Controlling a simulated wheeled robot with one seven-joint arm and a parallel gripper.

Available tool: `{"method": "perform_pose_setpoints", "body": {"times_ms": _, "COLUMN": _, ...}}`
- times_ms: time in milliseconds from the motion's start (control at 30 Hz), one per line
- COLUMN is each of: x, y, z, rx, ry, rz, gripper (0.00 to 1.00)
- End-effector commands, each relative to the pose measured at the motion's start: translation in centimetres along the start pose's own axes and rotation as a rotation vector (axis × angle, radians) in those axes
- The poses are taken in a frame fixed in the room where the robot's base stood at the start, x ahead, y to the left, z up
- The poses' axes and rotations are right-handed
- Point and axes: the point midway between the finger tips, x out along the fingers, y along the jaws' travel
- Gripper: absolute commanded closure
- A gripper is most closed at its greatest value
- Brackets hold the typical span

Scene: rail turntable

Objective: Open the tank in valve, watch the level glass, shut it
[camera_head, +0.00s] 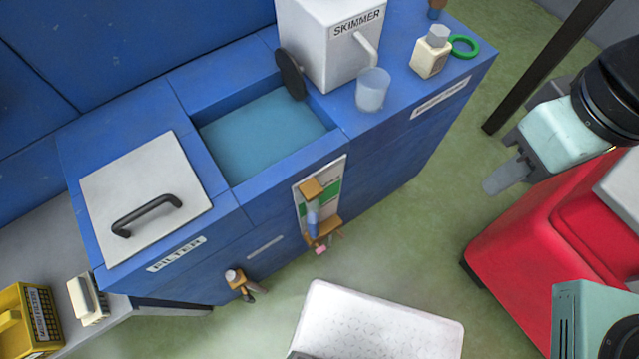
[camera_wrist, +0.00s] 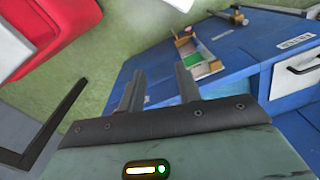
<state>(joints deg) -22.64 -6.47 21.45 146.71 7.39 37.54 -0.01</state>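The blue tank (camera_head: 255,205) has open water (camera_head: 262,132) in its middle bay. The level glass (camera_head: 312,218) is on its front, on a white and green plate between brass-coloured fittings, with a small pink piece below. Its level is too small to read. A brass valve (camera_head: 240,283) with a dark handle sits lower left of it; no tank in label is readable. The wrist view also shows the level glass (camera_wrist: 190,50) and the valve (camera_wrist: 237,16). My gripper (camera_head: 497,183) is right of the tank, away from both. Its fingers (camera_wrist: 161,70) are apart and empty.
A filter lid (camera_head: 120,180) with a black handle is left; the skimmer box (camera_head: 320,45) is behind. A clear cup (camera_head: 372,90), a bottle (camera_head: 430,52) and a green ring (camera_head: 464,46) stand on top. A dark post (camera_head: 545,65) rises near my gripper. Green floor lies between.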

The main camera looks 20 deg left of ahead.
Motion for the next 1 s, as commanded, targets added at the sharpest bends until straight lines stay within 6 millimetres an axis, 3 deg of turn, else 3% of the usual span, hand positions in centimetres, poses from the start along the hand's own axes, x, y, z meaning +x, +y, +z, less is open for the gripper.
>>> {"method": "perform_pose_setpoints", "body": {"times_ms": 567, "x": 0.0, "y": 0.0, "z": -0.1, "rx": 0.000, "ry": 0.002, "rz": 0.000, "gripper": 0.66}}
{"method": "perform_pose_setpoints", "body": {"times_ms": 667, "x": -0.1, "y": 0.5, "z": -1.3, "rx": 0.004, "ry": 0.033, "rz": 0.003, "gripper": 0.66}}
{"method": "perform_pose_setpoints", "body": {"times_ms": 767, "x": -0.2, "y": 1.8, "z": -4.9, "rx": 0.011, "ry": 0.128, "rz": 0.015, "gripper": 0.66}}
{"method": "perform_pose_setpoints", "body": {"times_ms": 1000, "x": -1.4, "y": 8.2, "z": -19.1, "rx": 0.011, "ry": 0.546, "rz": 0.050, "gripper": 0.66}}
